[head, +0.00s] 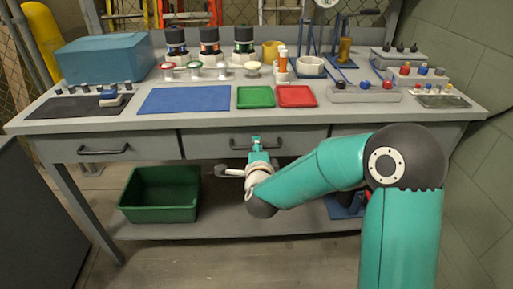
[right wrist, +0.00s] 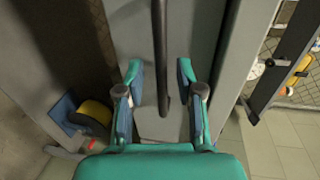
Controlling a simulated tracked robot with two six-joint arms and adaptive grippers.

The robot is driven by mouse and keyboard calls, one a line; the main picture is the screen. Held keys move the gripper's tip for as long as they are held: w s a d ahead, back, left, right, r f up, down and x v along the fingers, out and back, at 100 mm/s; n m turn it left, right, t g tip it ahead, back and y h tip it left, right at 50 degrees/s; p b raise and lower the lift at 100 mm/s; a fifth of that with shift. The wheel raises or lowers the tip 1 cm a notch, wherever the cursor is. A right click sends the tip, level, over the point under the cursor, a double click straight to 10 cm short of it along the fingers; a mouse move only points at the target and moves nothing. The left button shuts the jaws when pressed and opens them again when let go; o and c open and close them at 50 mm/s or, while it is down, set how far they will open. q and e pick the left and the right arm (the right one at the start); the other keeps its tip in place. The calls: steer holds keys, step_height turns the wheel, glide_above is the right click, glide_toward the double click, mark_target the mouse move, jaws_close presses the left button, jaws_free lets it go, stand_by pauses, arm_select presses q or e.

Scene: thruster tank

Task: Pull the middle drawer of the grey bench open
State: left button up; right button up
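The grey bench (head: 350,118) has a row of drawers under its top. The middle drawer (head: 205,141) looks closed, with its front in line with the left drawer. Its dark bar handle (head: 239,147) is partly hidden by my right gripper (head: 257,147). In the right wrist view the handle (right wrist: 160,50) runs lengthwise between the two fingers of my right gripper (right wrist: 161,82). The fingers are apart, with a gap on each side of the bar. My left gripper is not in either view.
The left drawer (head: 75,149) has its own handle. A green bin (head: 160,208) stands on the lower shelf (head: 270,224). The bench top holds a blue box (head: 105,58), a blue mat (head: 185,99), green and red trays and several jars. The floor in front is clear.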

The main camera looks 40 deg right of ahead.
steer(key=shift+w+d+f, duration=0.15)
steer(key=shift+w+d, duration=0.2)
steer(key=shift+w, duration=0.1)
jaws_close()
